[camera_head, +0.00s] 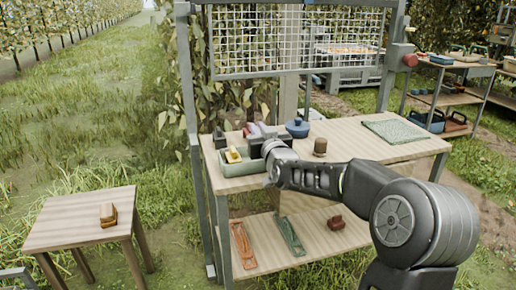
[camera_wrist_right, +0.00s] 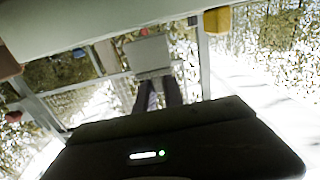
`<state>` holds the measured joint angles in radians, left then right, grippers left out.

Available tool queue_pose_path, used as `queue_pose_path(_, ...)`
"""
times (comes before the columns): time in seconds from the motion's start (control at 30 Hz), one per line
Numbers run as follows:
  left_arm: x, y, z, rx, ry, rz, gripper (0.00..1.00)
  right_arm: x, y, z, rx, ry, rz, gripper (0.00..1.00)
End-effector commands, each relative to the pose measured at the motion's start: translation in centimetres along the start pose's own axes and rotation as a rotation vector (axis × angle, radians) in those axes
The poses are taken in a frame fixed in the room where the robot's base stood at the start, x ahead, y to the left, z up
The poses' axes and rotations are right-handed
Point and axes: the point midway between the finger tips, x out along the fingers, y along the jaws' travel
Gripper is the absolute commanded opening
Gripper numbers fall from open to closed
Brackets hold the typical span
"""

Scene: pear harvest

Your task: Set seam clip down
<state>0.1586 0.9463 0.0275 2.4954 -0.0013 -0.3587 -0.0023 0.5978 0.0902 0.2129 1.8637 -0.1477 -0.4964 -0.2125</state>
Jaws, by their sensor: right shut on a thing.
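My right gripper (camera_head: 258,137) is over the left part of the workbench (camera_head: 345,137), beside the green tray (camera_head: 237,168). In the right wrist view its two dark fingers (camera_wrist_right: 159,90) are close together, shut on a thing. A pale grey flat piece (camera_wrist_right: 148,53) shows at their tips; I take it for the seam clip, though its shape is unclear. In the head view the wrist and small grey and red items crowd this spot, so I cannot tell whether the clip touches the bench. My left gripper is not in view.
A yellow item (camera_head: 233,154) lies in the tray. A blue lidded pot (camera_head: 297,127), a brown cylinder (camera_head: 320,146) and a green mat (camera_head: 394,131) are on the bench. A wire grid (camera_head: 340,40) hangs above. A side table (camera_head: 75,228) holds a brown block (camera_head: 108,214).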

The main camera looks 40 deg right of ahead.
Motion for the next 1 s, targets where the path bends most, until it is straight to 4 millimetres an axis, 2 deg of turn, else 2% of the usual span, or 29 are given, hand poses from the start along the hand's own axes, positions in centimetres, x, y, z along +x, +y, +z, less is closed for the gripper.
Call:
queue_pose_path(0.27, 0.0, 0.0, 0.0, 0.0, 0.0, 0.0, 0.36, 0.0, 0.0, 0.1, 0.0, 0.001, 0.0, 0.0)
queue_pose_path(0.6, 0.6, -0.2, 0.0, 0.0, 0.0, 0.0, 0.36, 0.0, 0.0, 4.7, 0.0, 0.0, 0.001, 0.0)
queue_pose_path(1.0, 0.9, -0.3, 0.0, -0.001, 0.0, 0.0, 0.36, 0.0, 0.0, 5.2, 0.0, 0.002, 0.0, 0.0)
